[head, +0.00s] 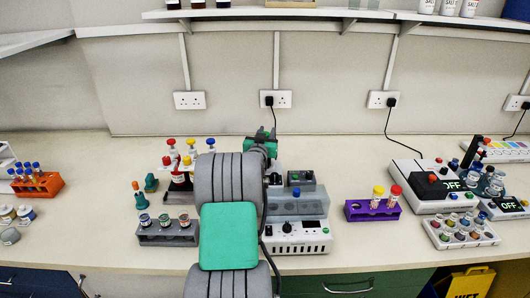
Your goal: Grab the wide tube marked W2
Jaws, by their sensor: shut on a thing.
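My gripper (262,146) is at the end of my arm, over the back of the bench near the middle. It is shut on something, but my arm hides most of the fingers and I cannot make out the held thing. A purple rack (366,214) right of it holds a yellow-capped tube (377,197) and a red-capped tube (394,196), both upright. An orange rack (40,188) at the far left holds several thin blue-capped tubes. No W2 mark is legible in the head view, so I cannot tell which tube is W2.
A grey instrument (300,240) stands below and right of my gripper. A rack of short vials (165,235) and a stand of pipettes (180,175) are left of my arm. Devices with displays (430,185) crowd the right. A shelf (270,14) hangs above.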

